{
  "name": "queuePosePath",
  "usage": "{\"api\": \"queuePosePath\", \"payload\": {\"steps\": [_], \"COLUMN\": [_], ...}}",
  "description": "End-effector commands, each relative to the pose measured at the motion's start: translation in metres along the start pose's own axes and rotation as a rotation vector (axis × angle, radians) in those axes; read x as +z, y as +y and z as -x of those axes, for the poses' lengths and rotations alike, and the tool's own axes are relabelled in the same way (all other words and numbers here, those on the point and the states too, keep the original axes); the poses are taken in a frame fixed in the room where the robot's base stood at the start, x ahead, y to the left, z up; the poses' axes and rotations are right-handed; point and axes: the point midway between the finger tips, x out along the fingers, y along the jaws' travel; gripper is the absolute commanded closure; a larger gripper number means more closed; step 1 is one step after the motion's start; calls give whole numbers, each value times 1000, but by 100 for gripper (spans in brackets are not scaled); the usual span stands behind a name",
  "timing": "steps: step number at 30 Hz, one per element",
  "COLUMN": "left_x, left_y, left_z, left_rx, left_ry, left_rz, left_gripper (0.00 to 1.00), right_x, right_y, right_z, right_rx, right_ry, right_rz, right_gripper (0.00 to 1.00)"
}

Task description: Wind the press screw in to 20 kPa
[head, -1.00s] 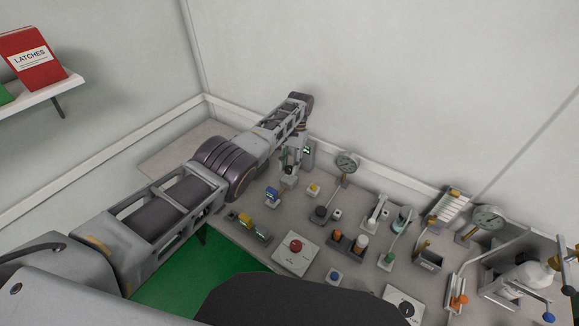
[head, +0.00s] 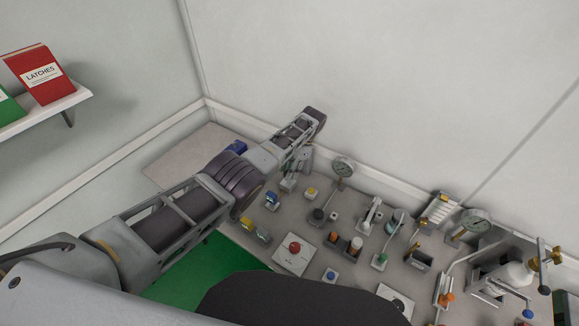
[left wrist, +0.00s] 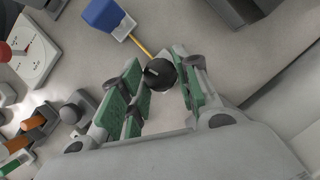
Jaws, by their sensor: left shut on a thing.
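My left gripper (head: 290,182) is low over the back left of the bench in the head view, partly hidden by my own wrist. In the left wrist view my left gripper (left wrist: 158,92) has its green-padded fingers on both sides of a round black knob (left wrist: 159,74) and is shut on it. I cannot tell for sure that this knob is the press screw's. A round gauge (head: 343,166) stands just right of the gripper in the head view, and a second gauge (head: 476,221) stands farther right. Both readings are too small to tell. My right gripper is not in view.
Walls close the back and left.

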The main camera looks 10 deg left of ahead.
Motion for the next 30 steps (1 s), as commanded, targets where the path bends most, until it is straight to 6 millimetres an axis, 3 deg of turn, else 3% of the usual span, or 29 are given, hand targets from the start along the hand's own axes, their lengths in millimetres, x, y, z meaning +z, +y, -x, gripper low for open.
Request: {"api": "queuePosePath", "payload": {"steps": [12, 30], "left_x": [1, 0], "left_y": [1, 0], "left_z": [5, 4], "left_rx": [-82, -113], "left_ry": [3, 4], "left_rz": [-186, -256], "left_gripper": [92, 92], "right_x": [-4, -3], "right_y": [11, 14], "right_z": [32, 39], "right_rx": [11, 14], "right_ry": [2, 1], "right_rz": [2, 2], "right_gripper": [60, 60]}}
